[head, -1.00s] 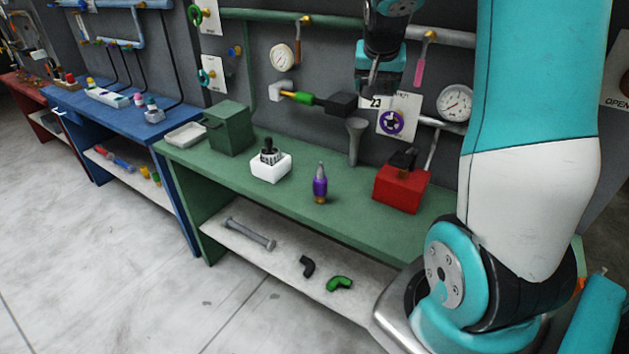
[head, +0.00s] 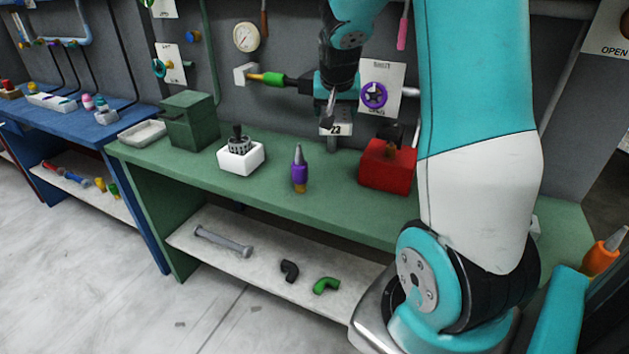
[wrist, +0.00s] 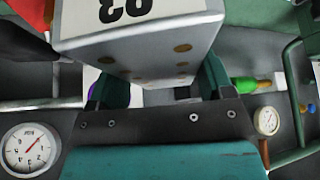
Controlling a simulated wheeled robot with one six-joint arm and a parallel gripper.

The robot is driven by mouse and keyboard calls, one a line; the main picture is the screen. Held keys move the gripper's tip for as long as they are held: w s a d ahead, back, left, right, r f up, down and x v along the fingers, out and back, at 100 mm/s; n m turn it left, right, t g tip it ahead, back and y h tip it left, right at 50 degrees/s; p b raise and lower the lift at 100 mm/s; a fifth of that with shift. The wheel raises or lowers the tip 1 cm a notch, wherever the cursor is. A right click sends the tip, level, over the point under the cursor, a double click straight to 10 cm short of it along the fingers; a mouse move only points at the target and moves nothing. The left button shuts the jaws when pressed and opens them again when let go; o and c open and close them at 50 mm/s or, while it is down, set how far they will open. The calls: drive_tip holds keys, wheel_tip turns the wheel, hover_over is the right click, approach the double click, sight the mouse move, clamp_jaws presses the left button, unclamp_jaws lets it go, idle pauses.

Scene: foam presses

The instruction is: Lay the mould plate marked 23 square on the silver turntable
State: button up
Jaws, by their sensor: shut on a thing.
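The mould plate marked 23 (head: 336,129) is held in my gripper (head: 331,106), its white number label facing the head camera. In the wrist view the plate (wrist: 140,45) is large, a grey block with bronze dots on one face and the number upside down, between the gripper fingers (wrist: 160,90). No turntable shows in the wrist view.
A purple bottle (head: 299,172) and a white block (head: 240,157) stand to the left. A wall pipe with a green grip (head: 273,79) runs behind. The green bench front (head: 340,203) is clear.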

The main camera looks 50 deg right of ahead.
sight(332, 183)
wheel_tip(332, 183, down, 19)
drive_tip(key=shift+f+p, duration=0.15)
drive_tip(key=shift+p, duration=0.5)
drive_tip(key=shift+f, duration=0.1)
drive_tip(key=o, duration=1.3)
